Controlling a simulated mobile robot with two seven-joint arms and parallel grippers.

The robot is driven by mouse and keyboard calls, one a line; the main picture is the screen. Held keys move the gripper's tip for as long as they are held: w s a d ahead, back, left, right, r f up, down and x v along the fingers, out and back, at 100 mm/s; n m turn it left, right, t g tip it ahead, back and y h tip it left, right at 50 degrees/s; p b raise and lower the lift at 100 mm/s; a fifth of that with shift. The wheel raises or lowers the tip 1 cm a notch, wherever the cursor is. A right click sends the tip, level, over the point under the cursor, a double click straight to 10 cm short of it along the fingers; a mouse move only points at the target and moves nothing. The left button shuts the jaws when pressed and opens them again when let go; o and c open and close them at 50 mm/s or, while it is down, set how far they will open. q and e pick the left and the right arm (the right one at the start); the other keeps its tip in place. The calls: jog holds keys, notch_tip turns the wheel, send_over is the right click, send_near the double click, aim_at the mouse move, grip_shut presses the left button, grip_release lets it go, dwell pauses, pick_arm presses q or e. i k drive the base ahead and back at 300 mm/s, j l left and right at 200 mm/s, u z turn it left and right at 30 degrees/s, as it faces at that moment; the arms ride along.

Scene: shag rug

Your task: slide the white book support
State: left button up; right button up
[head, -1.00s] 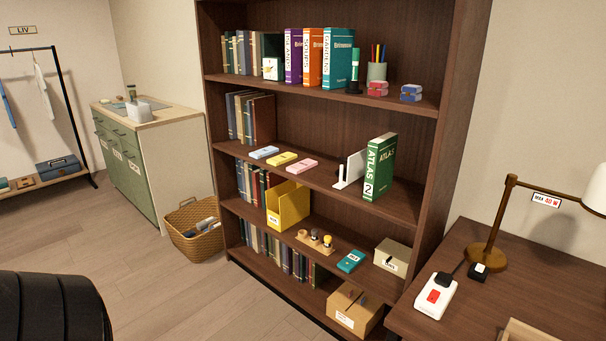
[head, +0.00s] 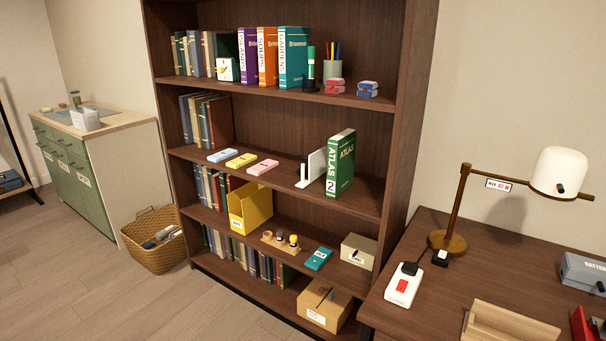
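The white book support (head: 314,168) stands on the second shelf from the top of the dark bookcase. It is an L-shaped piece with an upright plate and a flat foot. The green atlas marked 2 (head: 341,163) stands upright just right of it; I cannot tell whether they touch. A small dark part shows at the support's left side. Neither of my grippers is in view.
A brown desk (head: 405,322) with a lamp (head: 447,240) and a white switch box (head: 401,287) stands at the right. A wicker basket (head: 152,241) is on the floor left of the bookcase. A green cabinet (head: 85,185) is farther left. The floor in front is clear.

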aim_at(317, 165)
jog(key=i+j+z, duration=0.3)
jog(key=i+j, duration=0.95)
jog(key=j, duration=0.1)
